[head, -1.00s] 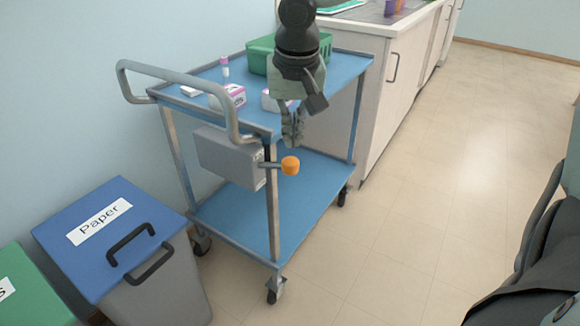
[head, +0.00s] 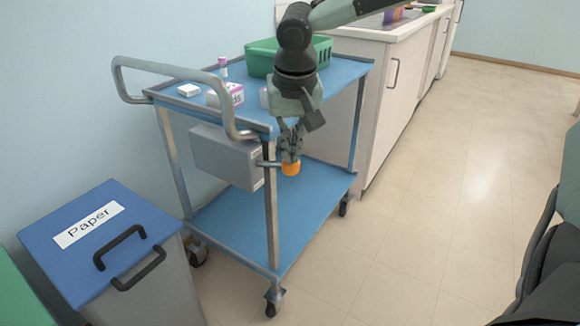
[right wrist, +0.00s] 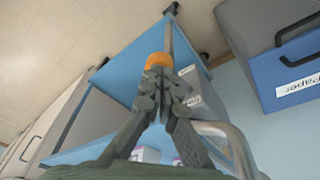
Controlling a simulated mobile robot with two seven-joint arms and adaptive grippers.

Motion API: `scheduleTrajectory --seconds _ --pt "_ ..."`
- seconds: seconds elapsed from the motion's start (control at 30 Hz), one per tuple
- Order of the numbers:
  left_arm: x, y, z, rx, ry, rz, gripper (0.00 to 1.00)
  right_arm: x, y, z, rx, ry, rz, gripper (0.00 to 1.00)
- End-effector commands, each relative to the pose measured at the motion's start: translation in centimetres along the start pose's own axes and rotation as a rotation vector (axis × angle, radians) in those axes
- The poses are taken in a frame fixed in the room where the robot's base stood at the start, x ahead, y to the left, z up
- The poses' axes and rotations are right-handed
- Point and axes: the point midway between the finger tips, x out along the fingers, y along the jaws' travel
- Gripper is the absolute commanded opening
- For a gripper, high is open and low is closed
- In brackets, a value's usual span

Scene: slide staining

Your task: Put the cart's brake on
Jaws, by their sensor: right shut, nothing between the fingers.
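The blue two-shelf cart (head: 232,232) stands against the wall with its push handle (head: 172,76) toward the left. A grey box (head: 222,158) hangs under its top shelf. A short lever with an orange knob (head: 290,168) sticks out to the right beside the near post. My right gripper (head: 290,156) points down, shut and empty, with its fingertips at the top of the orange knob. In the right wrist view the closed fingertips (right wrist: 160,72) overlap the edge of the knob (right wrist: 159,62); they look in contact. My left gripper is not in view.
A green basket (head: 262,57) and small boxes (head: 226,95) stand on the cart's top shelf. A paper bin (head: 110,245) with a blue lid stands at the front left. A white counter (head: 385,95) stands behind the cart.

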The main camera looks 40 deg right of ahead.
Motion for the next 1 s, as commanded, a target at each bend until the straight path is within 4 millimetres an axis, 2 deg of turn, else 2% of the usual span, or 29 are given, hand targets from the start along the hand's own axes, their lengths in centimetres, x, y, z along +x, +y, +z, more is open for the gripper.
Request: scheduleTrajectory --seconds 0.2,0.53,0.87,1.0 --pt "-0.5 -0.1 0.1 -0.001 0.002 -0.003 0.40 0.3 0.0 -0.1 0.000 0.002 -0.001 0.00" --pt "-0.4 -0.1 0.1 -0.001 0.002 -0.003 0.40 0.5 0.0 0.0 0.000 0.001 -0.001 0.00" --pt "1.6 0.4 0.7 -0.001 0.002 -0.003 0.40 3.9 0.0 0.9 0.000 0.001 -0.001 0.00" --pt "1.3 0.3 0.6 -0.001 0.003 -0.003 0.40 3.6 0.0 0.8 0.000 0.002 -0.002 0.00"
